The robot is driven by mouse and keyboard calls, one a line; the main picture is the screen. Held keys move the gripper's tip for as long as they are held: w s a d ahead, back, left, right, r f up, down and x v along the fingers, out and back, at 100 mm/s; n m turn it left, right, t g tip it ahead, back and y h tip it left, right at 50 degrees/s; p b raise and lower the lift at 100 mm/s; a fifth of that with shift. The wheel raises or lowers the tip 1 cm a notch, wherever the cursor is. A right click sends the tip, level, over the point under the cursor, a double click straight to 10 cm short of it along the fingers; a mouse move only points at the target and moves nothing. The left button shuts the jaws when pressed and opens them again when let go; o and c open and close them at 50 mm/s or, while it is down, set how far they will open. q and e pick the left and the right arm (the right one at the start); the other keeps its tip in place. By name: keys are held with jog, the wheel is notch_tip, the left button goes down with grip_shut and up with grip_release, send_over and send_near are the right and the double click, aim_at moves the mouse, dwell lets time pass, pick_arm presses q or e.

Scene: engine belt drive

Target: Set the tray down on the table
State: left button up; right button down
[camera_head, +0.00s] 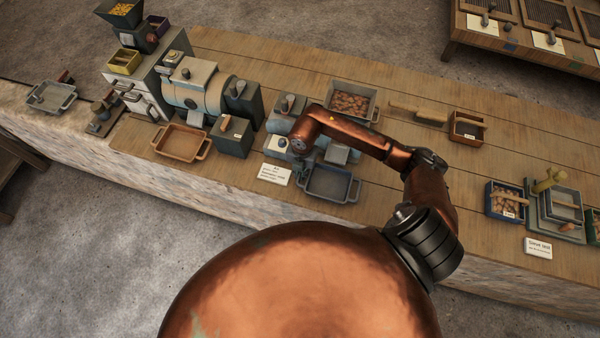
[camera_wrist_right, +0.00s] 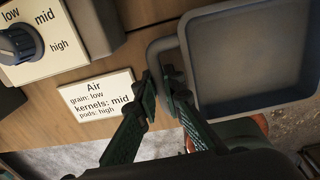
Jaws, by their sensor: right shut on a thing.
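A dark grey tray (camera_head: 328,184) with a handle at each end is at the front of the table (camera_head: 390,195), just right of the white label card. It looks empty. In the wrist view the tray (camera_wrist_right: 250,60) fills the upper right, and its left handle (camera_wrist_right: 153,50) runs to my right gripper (camera_wrist_right: 160,88). That gripper is shut on this handle. In the head view my right gripper (camera_head: 306,163) is small and partly hidden by its own arm. I cannot tell whether the tray's bottom touches the table. My left gripper is not in view.
A machine with a dial (camera_wrist_right: 18,42) and an "Air" card (camera_wrist_right: 98,92) are left of the tray. Behind it stands a tray of brown pieces (camera_head: 352,102). A tan tray (camera_head: 181,143) is farther left. The tabletop to the right is clear up to a blue box (camera_head: 505,200).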

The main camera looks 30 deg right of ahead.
jog(key=c, duration=2.3)
grip_release()
jog(key=shift+o, duration=1.3)
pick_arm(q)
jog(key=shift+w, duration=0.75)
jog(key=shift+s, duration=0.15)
pick_arm(e)
jog(key=shift+r, duration=0.1)
jog(key=shift+r, duration=0.2)
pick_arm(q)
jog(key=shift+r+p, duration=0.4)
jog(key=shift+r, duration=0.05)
pick_arm(e)
notch_tip(320, 180, up, 12)
jog(key=shift+s+d+f, duration=0.15)
jog(key=shift+s+f, duration=0.05)
jog(key=shift+f, duration=0.05)
jog(key=shift+s+f, duration=0.1)
